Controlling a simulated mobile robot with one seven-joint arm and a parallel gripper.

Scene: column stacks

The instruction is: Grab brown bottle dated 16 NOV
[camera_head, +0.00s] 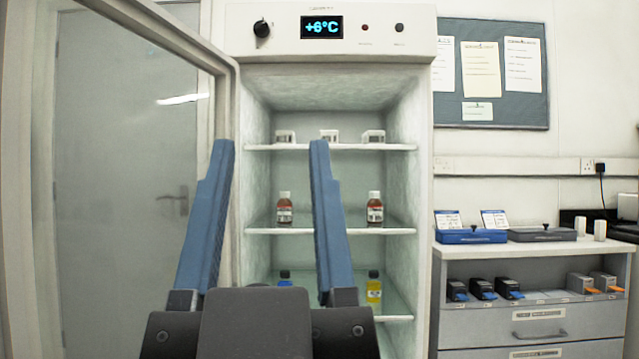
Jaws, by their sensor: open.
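Two brown bottles with white labels stand upright on the middle shelf (265,231) of an open fridge. The left brown bottle (284,209) shows between my gripper's fingers in the picture. The right brown bottle (375,209) stands right of the right finger. The label dates are too small to read, so I cannot tell which says 16 NOV. My gripper (270,150) is open and empty, in front of the fridge, with its two blue fingers pointing up and spread apart. The right finger hides part of the middle shelf between the bottles.
The top shelf (300,147) holds small white boxes. The glass fridge door (135,130) stands open at left. A grey cabinet (540,315) stands at right.

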